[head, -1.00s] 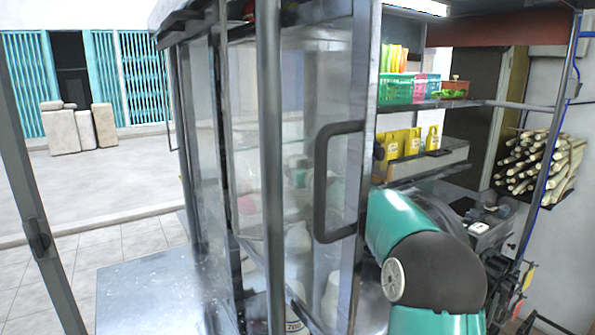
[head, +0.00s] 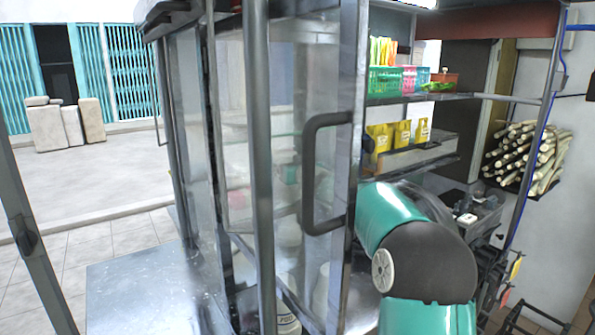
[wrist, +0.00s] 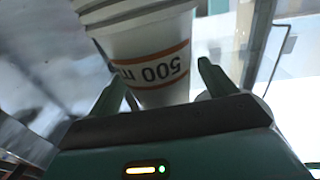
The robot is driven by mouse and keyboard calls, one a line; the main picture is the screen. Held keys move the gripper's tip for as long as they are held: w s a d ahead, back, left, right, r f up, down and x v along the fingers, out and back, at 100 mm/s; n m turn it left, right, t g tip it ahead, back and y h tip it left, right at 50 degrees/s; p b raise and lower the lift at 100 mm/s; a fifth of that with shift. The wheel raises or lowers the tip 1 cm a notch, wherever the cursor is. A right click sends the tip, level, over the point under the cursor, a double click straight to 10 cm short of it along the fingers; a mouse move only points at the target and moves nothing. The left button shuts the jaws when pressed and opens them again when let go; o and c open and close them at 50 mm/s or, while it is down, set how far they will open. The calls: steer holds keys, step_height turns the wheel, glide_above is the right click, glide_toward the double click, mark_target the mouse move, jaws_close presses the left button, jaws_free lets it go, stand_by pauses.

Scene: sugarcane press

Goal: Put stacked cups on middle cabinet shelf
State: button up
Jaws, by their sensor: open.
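A stack of white paper cups (wrist: 150,40) with an orange band and upside-down "500 m" lettering fills the top middle of the wrist view. My gripper (wrist: 163,76) is open, with its two green fingers on either side of the lowest visible cup. Whether a finger touches the cup is not clear. In the head view, the glass cabinet (head: 305,90) has a dark metal frame and a black door handle (head: 308,175). Its shelves are blurred behind the glass. My green and black arm hides the area right of the cabinet; my gripper is out of that view.
A white container (head: 287,322) with dark lettering stands low behind the glass. An open shelf (head: 475,97) on the right holds coloured baskets (head: 384,81); yellow packets (head: 402,134) stand below. Cane stalks (head: 525,155) lie at far right. Tiled floor (head: 120,240) is free at left.

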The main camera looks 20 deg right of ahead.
steer(key=s, duration=1.1)
steer(key=shift+s+d, duration=0.2)
steer(key=shift+d, duration=0.25)
stand_by(0.4)
